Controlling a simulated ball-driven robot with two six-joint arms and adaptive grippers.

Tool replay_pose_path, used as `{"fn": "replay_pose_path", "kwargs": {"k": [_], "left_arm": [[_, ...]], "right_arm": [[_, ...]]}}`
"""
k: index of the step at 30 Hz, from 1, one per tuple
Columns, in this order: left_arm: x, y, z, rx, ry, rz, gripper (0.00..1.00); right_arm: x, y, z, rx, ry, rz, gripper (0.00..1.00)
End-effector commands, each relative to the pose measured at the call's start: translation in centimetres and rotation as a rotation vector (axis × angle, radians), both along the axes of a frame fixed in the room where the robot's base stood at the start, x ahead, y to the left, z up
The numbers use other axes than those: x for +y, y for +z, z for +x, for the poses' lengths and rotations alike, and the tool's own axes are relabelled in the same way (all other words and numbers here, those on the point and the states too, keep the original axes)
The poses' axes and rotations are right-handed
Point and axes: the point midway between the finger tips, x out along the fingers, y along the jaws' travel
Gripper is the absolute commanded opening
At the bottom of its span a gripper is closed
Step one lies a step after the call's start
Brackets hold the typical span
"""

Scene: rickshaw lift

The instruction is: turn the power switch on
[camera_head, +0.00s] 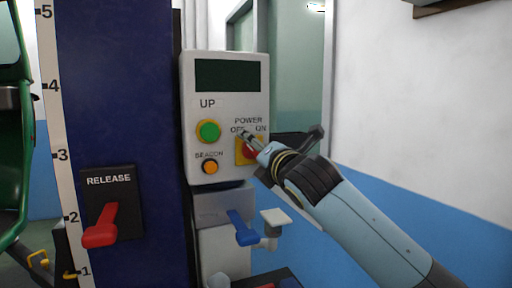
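The power switch is a red knob (249,150) on a yellow plate (240,157), on the light grey control box (225,130) under the word POWER, with OFF at left and ON at right. My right gripper (251,141) comes in from the lower right, with its narrow tip in front of the switch and the OFF/ON lettering. It covers part of the knob and plate, so the knob's setting is not clear. I cannot tell whether the tip touches the knob, or whether the fingers are open or shut. My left gripper is out of view.
The box also has a dark screen (226,75), a green UP button (208,131) and an orange BEACON button (210,167). A blue lever (242,228) sits below. A red RELEASE lever (101,228) is on the dark blue column (115,80) at left.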

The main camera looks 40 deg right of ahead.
Motion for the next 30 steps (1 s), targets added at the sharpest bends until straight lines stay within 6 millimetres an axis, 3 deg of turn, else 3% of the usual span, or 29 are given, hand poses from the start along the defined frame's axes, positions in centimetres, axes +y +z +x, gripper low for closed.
{"fn": "replay_pose_path", "kwargs": {"k": [4, 12, 25, 30], "left_arm": [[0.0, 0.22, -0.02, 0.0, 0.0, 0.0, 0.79], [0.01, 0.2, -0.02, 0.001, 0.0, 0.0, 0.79], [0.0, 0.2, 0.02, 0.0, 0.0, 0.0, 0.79], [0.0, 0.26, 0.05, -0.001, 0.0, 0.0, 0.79]], "right_arm": [[-0.2, 0.02, 0.98, -0.001, 0.001, 0.001, 0.83], [-0.23, -0.01, 1.09, -0.001, 0.001, 0.0, 0.83], [-0.24, -0.03, 1.06, 0.0, 0.0, 0.0, 0.27], [-0.25, -0.03, 1.05, -0.001, 0.001, 0.008, 0.26]]}}
